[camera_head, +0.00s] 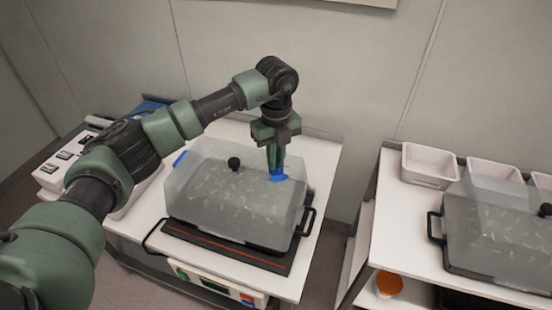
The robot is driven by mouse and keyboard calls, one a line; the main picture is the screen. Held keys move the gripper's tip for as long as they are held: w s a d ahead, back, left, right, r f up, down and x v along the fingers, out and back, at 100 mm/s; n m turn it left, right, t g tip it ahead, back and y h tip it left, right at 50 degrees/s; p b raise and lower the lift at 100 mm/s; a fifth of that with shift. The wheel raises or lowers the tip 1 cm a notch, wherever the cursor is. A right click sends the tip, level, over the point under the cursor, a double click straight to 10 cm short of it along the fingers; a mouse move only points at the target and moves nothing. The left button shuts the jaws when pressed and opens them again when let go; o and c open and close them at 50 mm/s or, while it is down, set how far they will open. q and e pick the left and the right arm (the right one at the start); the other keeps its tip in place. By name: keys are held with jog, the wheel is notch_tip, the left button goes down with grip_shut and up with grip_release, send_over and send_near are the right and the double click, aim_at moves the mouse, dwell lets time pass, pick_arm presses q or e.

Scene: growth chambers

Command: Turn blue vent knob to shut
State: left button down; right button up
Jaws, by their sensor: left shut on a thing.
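The blue vent knob (278,174) sits at the top right rear of a clear chamber lid (205,168), partly hidden by my fingers. My left gripper (274,164) points straight down and is shut on the blue knob. The lid covers a tray of seedlings and has a black round knob (234,163) on top. I cannot tell the knob's exact turn position. My right gripper does not show.
The tray has a black handle (306,221) on its right. A second covered chamber (497,226) and white bins (429,164) stand on a separate bench at right. A white box with switches (62,165) is at left.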

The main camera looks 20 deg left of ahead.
pick_arm(q)
jog(key=c, duration=1.5)
grip_release()
jog(key=shift+r, duration=0.55)
notch_tip(320, 180, up, 7)
jog(key=shift+f+b, duration=0.1)
jog(key=shift+b, duration=0.9)
